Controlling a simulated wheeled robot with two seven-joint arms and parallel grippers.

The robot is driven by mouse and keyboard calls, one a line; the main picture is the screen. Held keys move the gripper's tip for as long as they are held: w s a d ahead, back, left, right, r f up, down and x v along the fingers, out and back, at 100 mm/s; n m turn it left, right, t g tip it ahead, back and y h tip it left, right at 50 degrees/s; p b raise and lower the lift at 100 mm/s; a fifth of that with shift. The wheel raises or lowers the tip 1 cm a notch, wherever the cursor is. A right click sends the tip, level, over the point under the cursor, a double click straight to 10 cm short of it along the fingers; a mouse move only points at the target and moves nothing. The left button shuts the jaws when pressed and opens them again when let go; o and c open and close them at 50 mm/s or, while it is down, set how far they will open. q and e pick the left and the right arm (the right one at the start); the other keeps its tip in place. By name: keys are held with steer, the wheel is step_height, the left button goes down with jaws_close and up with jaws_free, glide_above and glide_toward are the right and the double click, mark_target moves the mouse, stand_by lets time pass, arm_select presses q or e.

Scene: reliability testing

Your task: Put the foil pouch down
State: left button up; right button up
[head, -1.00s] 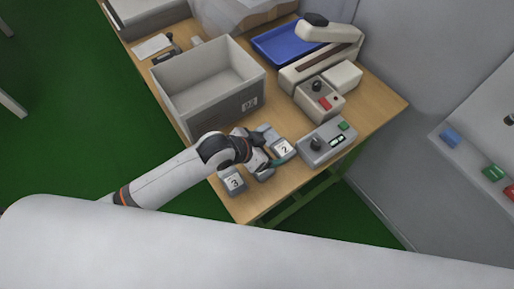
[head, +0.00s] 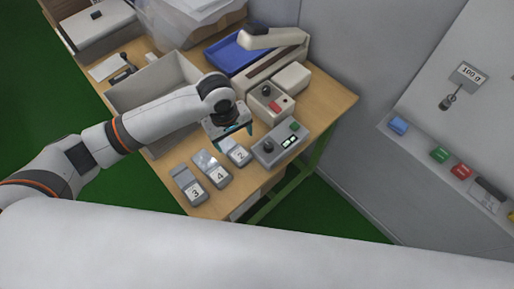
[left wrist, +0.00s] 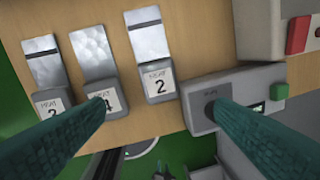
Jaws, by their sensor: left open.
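Three small grey units stand in a row at the table's front, labelled 3 (head: 188,187), 4 (head: 213,170) and 2 (head: 236,152). Each has a shiny silvery top behind its label. In the left wrist view these tops show over unit 3 (left wrist: 44,62), unit 4 (left wrist: 93,52) and unit 2 (left wrist: 147,38). I cannot tell which of them, if any, is the foil pouch and which are bare plates. My left gripper (head: 235,137) is above the table near unit 2, its teal fingers apart and nothing visible between them (left wrist: 161,108). My right gripper is out of view.
A grey control box (head: 279,146) with a knob and green button stands right of unit 2. Behind are a grey bin (head: 130,92), a beige sealer-like machine (head: 284,53) and a blue tray (head: 228,56). A wall ledge (head: 420,158) at right holds coloured blocks.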

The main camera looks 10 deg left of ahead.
arm_select(q)
steer(key=r+n, duration=0.2)
steer(key=y+p, duration=0.1)
glide_above(237, 153)
steer(key=shift+n+g, duration=0.4)
steer(key=f, duration=0.6)
steer(key=shift+s+a+f, duration=0.2)
steer(key=shift+s, duration=0.05)
steer(key=shift+w+d+f, duration=0.15)
steer(key=shift+f, duration=0.8)
steer(key=f, duration=0.2)
steer(key=f+p, duration=0.1)
steer(key=f, duration=0.1)
steer(key=shift+w+d+f, duration=0.1)
steer(key=shift+w+d, duration=0.05)
steer(key=shift+w, duration=0.1)
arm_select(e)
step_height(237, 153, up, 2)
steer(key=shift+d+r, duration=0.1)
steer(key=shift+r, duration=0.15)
arm_select(q)
steer(key=shift+c, duration=0.4)
steer(key=c, duration=1.1)
